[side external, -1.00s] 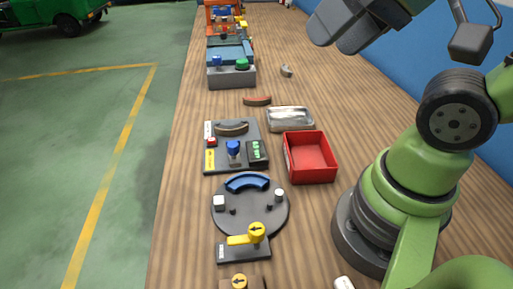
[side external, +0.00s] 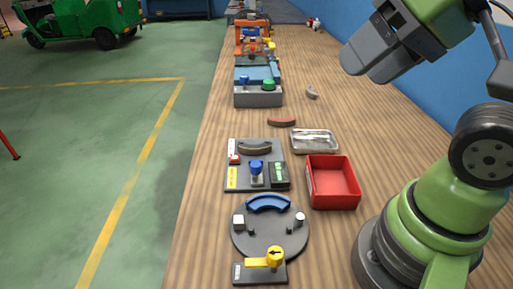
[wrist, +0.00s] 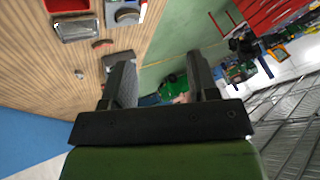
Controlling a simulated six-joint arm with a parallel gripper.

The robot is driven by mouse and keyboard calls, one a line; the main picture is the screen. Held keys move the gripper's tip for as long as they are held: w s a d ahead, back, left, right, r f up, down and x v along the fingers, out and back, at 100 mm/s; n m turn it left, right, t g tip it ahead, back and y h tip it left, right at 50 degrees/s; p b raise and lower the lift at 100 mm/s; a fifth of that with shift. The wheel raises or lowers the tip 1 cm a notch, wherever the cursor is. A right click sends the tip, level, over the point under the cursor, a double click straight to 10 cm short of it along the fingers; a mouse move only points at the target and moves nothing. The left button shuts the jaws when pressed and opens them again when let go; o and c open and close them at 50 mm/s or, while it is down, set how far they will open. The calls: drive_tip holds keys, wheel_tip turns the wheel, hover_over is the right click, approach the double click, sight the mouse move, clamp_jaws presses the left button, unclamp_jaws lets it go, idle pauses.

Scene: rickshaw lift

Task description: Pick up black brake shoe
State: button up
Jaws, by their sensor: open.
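A dark curved brake shoe (side external: 255,148) lies on a grey fixture board with a blue knob; it looks dark grey to brown, and I cannot tell for sure that it is the black one. A reddish-brown curved shoe (side external: 281,122) lies on the bench behind the board and also shows in the wrist view (wrist: 102,43). A small grey curved piece (side external: 311,92) lies farther back. My gripper (side external: 362,60) is raised well above the bench to the right, apart from all of these. In the wrist view its fingers (wrist: 160,62) are spread with nothing between them.
A red bin (side external: 333,203) and a metal tray (side external: 314,141) stand beside the board. A round turntable (side external: 270,238) with a blue shoe (side external: 268,204) is in front. A grey press station (side external: 258,98) is behind. The bench's right side is largely clear.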

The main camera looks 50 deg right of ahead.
drive_tip(key=shift+o, duration=1.2)
